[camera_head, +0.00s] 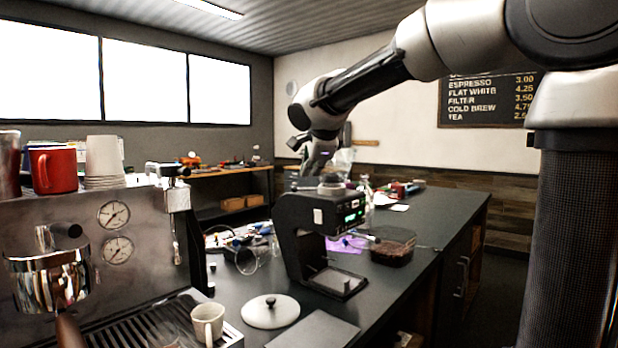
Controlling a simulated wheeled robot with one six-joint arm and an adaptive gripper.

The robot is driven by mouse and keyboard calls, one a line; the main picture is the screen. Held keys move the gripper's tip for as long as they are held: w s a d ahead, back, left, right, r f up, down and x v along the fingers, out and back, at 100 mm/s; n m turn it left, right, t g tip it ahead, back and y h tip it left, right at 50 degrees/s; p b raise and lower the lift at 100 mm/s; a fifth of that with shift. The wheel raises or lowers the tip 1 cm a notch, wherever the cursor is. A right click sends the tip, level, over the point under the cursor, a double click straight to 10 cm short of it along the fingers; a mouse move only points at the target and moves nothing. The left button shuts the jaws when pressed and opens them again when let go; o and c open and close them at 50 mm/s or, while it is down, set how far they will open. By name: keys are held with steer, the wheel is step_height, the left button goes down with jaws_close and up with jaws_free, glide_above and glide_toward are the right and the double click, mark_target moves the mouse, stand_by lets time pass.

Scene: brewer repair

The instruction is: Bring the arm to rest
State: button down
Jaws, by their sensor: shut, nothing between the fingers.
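My arm reaches in from the upper right across the picture, and its wrist bends downward near the middle. My gripper (314,172) is small in the view, points down, and is shut and empty. It appears just above or behind the top of the black brewer (296,212); I cannot tell the gap between them. The brewer stands upright on the dark counter (415,225) and has a lit green display on its front. The fingertips are too small and dark to see clearly.
An espresso machine (150,222) fills the left, with a red mug (54,170) and stacked cups (104,158) on top. A white lid (270,311), a clear dark-filled container (393,247) and a glass vessel (246,262) lie around the brewer. A menu board (487,100) hangs behind.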

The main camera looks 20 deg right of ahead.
steer(key=v, duration=0.5)
steer(key=s+d+f+n+g, duration=0.4)
steer(key=s+f+n, duration=0.75)
steer(key=n, duration=0.35)
steer(key=s+d+f+n, duration=0.1)
steer(key=s+d+f, duration=0.2)
steer(key=s, duration=0.3)
steer(key=s+d+f+n, duration=0.1)
steer(key=s+d+f, duration=0.2)
steer(key=s, duration=0.3)
steer(key=s+d+f+n+g, duration=0.1)
steer(key=s+d+f, duration=0.2)
steer(key=s, duration=0.4)
steer(key=shift+d+f, duration=0.2)
